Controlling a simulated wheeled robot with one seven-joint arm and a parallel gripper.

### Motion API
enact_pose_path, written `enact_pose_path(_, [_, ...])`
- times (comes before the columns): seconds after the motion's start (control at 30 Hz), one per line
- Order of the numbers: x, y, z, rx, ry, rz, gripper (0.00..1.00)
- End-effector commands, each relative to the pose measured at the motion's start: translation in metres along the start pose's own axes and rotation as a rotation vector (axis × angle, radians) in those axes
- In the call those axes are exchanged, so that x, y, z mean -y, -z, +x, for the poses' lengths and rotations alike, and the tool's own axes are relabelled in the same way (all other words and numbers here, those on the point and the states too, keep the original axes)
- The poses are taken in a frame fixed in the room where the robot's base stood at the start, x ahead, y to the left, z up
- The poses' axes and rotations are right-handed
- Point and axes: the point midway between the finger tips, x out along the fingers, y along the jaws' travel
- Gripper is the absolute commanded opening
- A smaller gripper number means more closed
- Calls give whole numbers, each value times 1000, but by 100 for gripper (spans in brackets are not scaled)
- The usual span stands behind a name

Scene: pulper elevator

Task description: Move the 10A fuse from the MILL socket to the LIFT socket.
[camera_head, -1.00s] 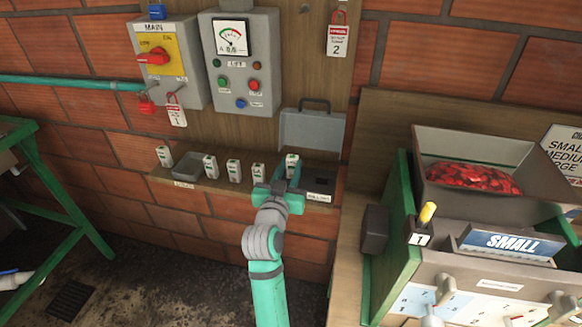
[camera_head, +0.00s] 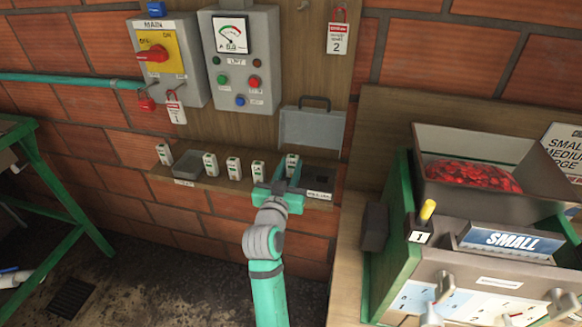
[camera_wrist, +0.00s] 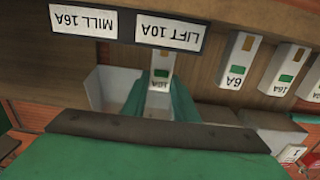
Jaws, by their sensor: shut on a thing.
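My gripper (camera_head: 283,190) is shut on the white 10A fuse (camera_head: 291,160) at the right part of the wooden shelf. In the wrist view, which is upside down, the fuse (camera_wrist: 160,72) stands between the green fingers (camera_wrist: 160,100), beside the LIFT 10A label (camera_wrist: 167,34). In the head view the dark MILL socket (camera_head: 321,180) lies right of the fuse. I cannot tell whether the fuse is fully seated; its lower end is hidden.
Several other white fuses (camera_head: 233,167) stand along the shelf left of my gripper, the nearest close by. A grey tray (camera_head: 187,164) sits among them. A raised grey lid (camera_head: 312,129) is behind the sockets. The MAIN switch box (camera_head: 166,62) and LIFT panel (camera_head: 240,62) hang above.

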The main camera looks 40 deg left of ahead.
Motion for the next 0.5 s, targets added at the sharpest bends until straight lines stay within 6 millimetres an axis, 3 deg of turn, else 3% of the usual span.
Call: enact_pose_path(0.5, [0, -3, 0, 0, 0, 0, 0])
